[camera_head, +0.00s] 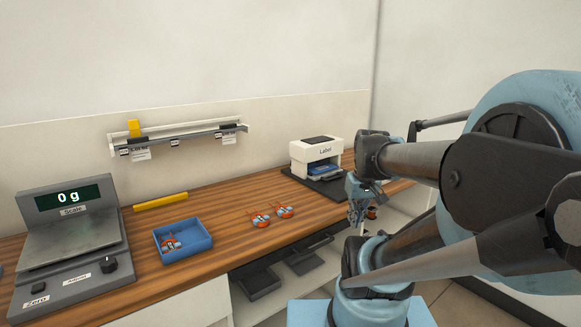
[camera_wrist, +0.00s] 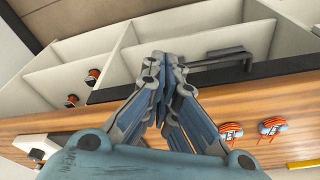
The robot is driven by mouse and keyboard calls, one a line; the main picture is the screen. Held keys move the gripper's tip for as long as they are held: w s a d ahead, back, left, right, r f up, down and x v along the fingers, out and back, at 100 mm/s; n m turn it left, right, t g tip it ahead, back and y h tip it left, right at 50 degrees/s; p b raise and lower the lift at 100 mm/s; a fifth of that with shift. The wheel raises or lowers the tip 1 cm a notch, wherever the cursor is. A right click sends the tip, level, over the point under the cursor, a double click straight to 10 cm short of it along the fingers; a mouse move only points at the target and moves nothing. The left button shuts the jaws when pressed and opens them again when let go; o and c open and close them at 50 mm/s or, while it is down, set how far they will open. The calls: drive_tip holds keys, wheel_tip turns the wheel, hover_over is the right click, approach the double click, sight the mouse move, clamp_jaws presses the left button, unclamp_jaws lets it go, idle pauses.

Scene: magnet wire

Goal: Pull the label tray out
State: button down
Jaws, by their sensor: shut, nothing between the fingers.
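The white label printer (camera_head: 302,156), marked "Label", stands on a dark base at the right end of the wooden bench. A blue tray (camera_head: 323,169) shows in the opening of its front, low down. My gripper (camera_head: 357,212) hangs in front of the bench edge, to the right of the printer and apart from it. In the wrist view my gripper (camera_wrist: 160,62) has its fingertips together with nothing between them. A pale object, perhaps part of the printer (camera_wrist: 38,146), shows at the lower left there.
Orange-and-blue parts (camera_head: 261,220) lie on the bench (camera_head: 225,212). A blue bin (camera_head: 183,240) and a scale reading 0 g (camera_head: 68,240) stand to the left. A yellow bar (camera_head: 160,202) lies behind. Open white shelves with spools (camera_wrist: 94,77) are below the bench edge.

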drive_tip(key=s+f+m, duration=0.1)
drive_tip(key=s+f, duration=0.2)
drive_tip(key=s, duration=0.1)
drive_tip(key=shift+s+a+f+h, duration=0.15)
drive_tip(key=shift+s+f+h, duration=0.15)
drive_tip(key=shift+s+f, duration=0.1)
drive_tip(key=c, duration=2)
unclamp_jaws()
drive_tip(key=shift+f+m, duration=0.1)
drive_tip(key=shift+m, duration=0.2)
drive_tip(key=o, duration=0.3)
drive_tip(key=shift+w+r, duration=0.1)
drive_tip(key=shift+r, duration=0.1)
wheel_tip(320, 180, up, 19)
drive_tip(key=m+y, duration=0.1)
drive_tip(key=m, duration=1)
hover_over(335, 172)
drive_tip(key=s+d, duration=0.1)
drive_tip(key=s, duration=0.7)
drive_tip(key=shift+g, duration=0.3)
drive_tip(key=f, duration=0.5)
drive_tip(key=w+a+f, duration=0.1)
drive_tip(key=f, duration=0.5)
drive_tip(key=w+a+f, duration=0.1)
drive_tip(key=f, duration=0.5)
drive_tip(key=shift+w, duration=0.2)
drive_tip(key=shift+r, duration=0.1)
clamp_jaws()
